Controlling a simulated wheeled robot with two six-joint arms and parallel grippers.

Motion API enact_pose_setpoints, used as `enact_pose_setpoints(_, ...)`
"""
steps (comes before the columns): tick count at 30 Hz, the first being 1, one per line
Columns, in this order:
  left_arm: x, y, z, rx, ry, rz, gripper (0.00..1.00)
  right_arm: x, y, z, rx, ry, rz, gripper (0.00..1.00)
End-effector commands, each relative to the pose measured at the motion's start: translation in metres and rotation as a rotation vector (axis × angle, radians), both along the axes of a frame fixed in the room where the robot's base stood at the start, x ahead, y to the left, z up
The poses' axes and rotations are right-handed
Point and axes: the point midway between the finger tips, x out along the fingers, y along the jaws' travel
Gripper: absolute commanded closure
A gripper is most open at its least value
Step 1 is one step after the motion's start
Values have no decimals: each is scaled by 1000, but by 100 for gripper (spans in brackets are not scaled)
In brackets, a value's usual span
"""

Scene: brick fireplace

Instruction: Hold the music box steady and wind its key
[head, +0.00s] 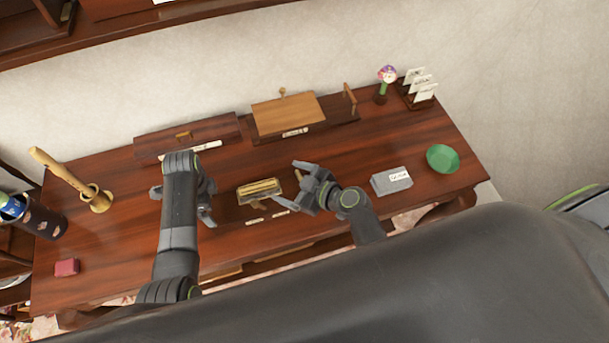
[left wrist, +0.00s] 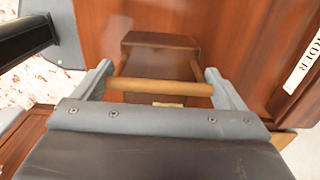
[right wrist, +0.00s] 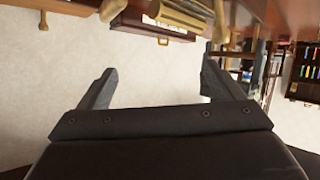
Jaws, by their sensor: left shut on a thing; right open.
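A small box with a gold-coloured top (head: 260,188), which I take as the music box, sits on the table between my grippers. My left gripper (head: 184,200) is left of this box in the head view. In the left wrist view, a tan bar (left wrist: 160,86) spans between its fingers, and they are shut on it. My right gripper (head: 301,187) is open and empty, just right of the gold-topped box.
The table (head: 110,240) has a grey box (head: 391,181) and green bowl (head: 443,158) at right. A tan-lidded box (head: 288,114) stands at the back. A brass holder with a wooden rod (head: 62,170) and a red block (head: 66,267) are at left.

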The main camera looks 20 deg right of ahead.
Motion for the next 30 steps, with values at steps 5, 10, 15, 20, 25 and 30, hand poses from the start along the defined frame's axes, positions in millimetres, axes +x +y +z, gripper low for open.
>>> enact_pose_setpoints(5,0,0,0,0,-1,0,44,15,7,9,-133,17,269,13)
enact_pose_setpoints(10,0,0,0,0,-1,0,44,24,-2,16,-276,69,489,13)
enact_pose_setpoints(15,0,0,0,0,-1,0,44,32,-24,27,-430,154,674,13)
enact_pose_setpoints(20,0,0,0,0,-1,0,44,38,-53,43,-562,254,797,13)
enact_pose_setpoints(25,0,0,0,0,-1,0,44,42,-77,59,-652,341,867,13)
enact_pose_setpoints(30,0,0,0,0,-1,0,44,43,-86,65,-688,383,894,13)
